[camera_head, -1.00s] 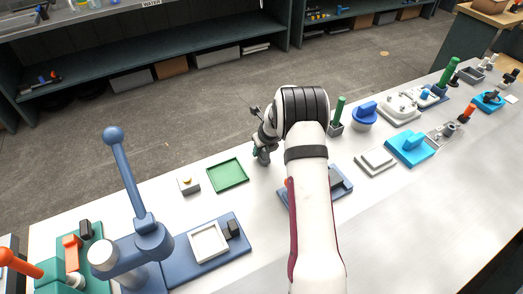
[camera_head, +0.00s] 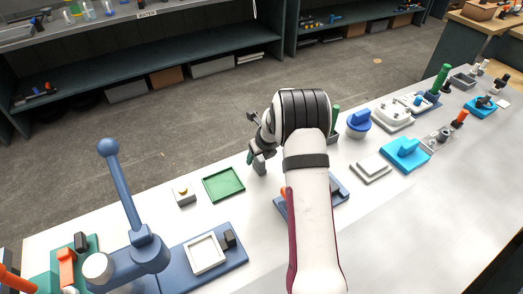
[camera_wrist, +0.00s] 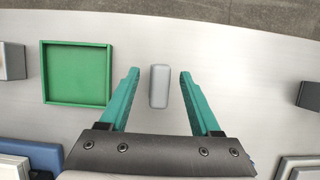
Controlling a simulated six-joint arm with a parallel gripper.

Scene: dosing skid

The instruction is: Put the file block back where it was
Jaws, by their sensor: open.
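A small grey block with rounded corners, which I take to be the file block (camera_wrist: 159,88), stands or lies on the white bench top in the wrist view. My gripper (camera_wrist: 159,72) has its two teal fingers apart, one on each side of the block, with a visible gap on both sides. Whether the fingertips are level with the block is hard to tell. In the head view my gripper (camera_head: 258,163) is low over the bench near its far edge, and the block is not distinguishable there.
A shallow empty green tray (camera_head: 240,190) lies left of my gripper, with a grey button box (camera_head: 184,193) beyond it. A blue fixture (camera_head: 245,254) stands at front left. A green-handled holder (camera_head: 333,138) is to the right. Bench between tray and block is clear.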

